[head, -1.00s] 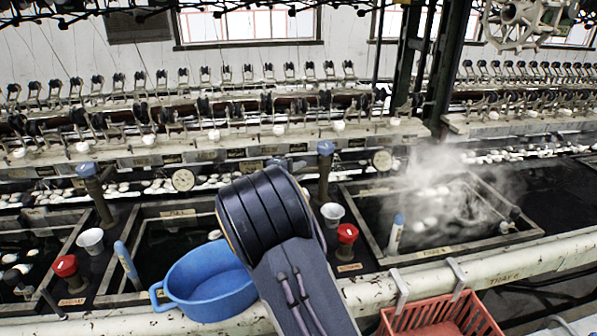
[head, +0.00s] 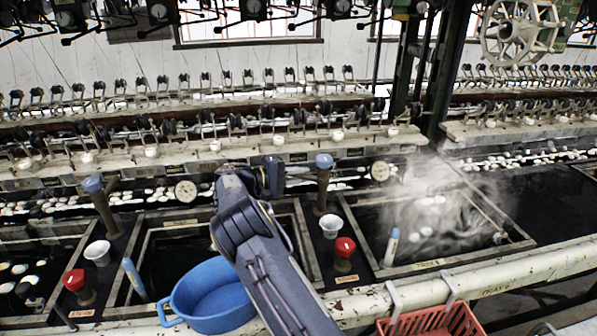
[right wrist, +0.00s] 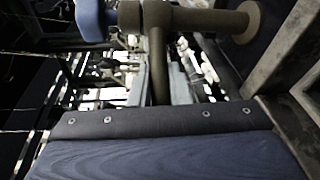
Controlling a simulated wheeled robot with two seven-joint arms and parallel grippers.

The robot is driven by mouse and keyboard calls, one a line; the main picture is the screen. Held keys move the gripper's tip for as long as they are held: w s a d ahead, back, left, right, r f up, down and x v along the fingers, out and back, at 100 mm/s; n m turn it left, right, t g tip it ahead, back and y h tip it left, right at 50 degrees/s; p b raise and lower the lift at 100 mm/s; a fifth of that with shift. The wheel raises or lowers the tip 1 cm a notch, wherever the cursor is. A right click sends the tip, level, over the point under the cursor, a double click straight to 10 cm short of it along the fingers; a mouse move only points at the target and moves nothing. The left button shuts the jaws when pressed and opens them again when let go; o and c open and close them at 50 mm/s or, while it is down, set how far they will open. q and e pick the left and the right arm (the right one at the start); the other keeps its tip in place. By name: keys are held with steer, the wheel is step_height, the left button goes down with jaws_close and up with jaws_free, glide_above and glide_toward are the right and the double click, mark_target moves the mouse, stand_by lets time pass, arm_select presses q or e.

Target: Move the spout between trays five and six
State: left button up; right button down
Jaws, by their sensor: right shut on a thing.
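The spout is a dark pipe on an upright post (head: 323,190) with a blue cap (head: 323,161), standing between two dark water trays. Its arm points left in the head view. In the right wrist view, the spout arm (right wrist: 158,70) runs from the post towards my gripper, with the blue cap at upper left. My right gripper (head: 273,178) is shut on the spout's outer end, above the back of the left tray (head: 303,240). The right tray (head: 362,236) steams. My left gripper is not in view.
A red-topped valve (head: 345,247) and white cup (head: 331,226) stand in front of the post. A blue basin (head: 212,297) and red basket (head: 430,322) are at the front, by the pale rail (head: 480,277). Another blue-capped post (head: 103,208) stands left.

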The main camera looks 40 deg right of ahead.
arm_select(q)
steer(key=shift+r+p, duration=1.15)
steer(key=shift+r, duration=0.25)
arm_select(e)
steer(key=shift+w+d+f+m+g+y, duration=0.1)
steer(key=shift+d+m+g+y, duration=0.25)
steer(key=shift+m+g, duration=0.3)
steer(key=shift+w+d+m+g+y, duration=0.1)
steer(key=shift+d+m+g+y, duration=0.3)
steer(key=shift+g, duration=0.35)
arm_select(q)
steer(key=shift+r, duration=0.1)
arm_select(e)
steer(key=shift+a+g, duration=0.1)
steer(key=shift+g, duration=0.2)
steer(key=c, duration=1.4)
jaws_free()
steer(key=shift+o, duration=0.2)
steer(key=shift+w, duration=0.1)
